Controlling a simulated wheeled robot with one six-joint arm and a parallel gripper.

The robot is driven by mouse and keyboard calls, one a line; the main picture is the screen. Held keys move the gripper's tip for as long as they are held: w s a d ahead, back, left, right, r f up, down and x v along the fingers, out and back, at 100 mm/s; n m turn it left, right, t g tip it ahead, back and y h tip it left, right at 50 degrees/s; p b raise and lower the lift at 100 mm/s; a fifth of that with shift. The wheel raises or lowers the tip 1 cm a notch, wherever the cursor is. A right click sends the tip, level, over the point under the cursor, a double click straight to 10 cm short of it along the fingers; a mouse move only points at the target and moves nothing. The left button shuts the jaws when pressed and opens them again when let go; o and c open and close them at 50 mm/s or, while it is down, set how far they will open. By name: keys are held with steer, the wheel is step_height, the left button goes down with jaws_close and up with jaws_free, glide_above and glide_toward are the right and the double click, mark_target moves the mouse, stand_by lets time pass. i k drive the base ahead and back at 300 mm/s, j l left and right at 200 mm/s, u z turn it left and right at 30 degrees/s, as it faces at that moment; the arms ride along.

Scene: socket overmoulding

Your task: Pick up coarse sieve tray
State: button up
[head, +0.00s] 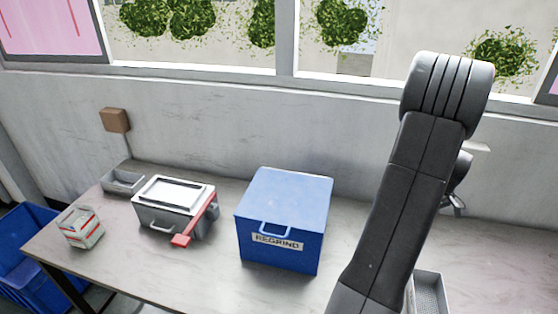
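A grey tray with a speckled, mesh-like floor (442,290) lies on the table at the bottom right; it looks like the coarse sieve tray. My arm and the picture's lower edge hide part of it. My gripper (455,200) shows just right of my arm, farther back than the tray and apart from it. It is mostly hidden behind my arm, so its opening cannot be made out.
A blue REGRIND box (285,205) stands mid-table. Left of it are a grey lidded machine with a red handle (175,205), a small grey tray (123,182) and a red-and-white container (82,228). A blue bin (25,258) stands beside the table. The table right of my arm looks mostly clear.

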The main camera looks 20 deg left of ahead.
mark_target(120, 183)
steer(key=k+j+u, duration=0.15)
steer(key=k, duration=1)
steer(key=u, duration=0.4)
steer(key=j+u, duration=0.1)
steer(key=u, duration=0.3)
steer(key=i+u, duration=0.1)
steer(key=u, duration=0.7)
steer(key=i, duration=1.1)
steer(key=i+u, duration=0.15)
steer(key=i, duration=0.95)
